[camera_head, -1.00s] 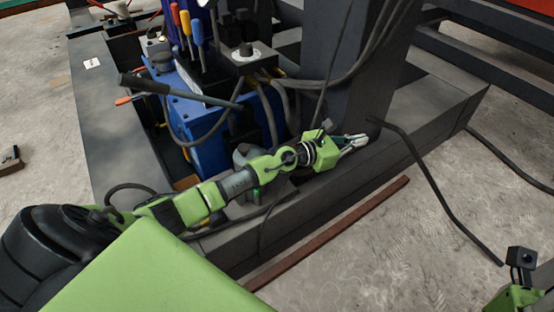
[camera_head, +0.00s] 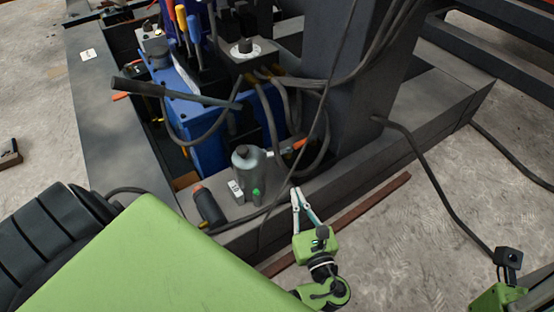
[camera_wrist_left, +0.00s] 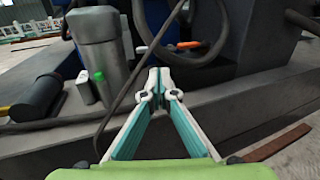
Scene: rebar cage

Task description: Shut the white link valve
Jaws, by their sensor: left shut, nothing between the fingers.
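My left gripper (camera_head: 296,190) points up the picture in the head view, with its slim white and teal fingers shut and empty. In the left wrist view its fingertips (camera_wrist_left: 160,74) meet in front of the dark frame beam. A small orange-handled fitting with a whitish stem (camera_head: 285,150) lies just beyond the fingertips, apart from them. It also shows in the left wrist view (camera_wrist_left: 183,46). I cannot tell surely whether this is the white link valve. My right gripper's fingers are not in view.
A dark cable (camera_head: 318,135) hangs close to the fingers. A dark post (camera_head: 350,85) rises behind; open floor (camera_head: 410,240) lies to the right.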

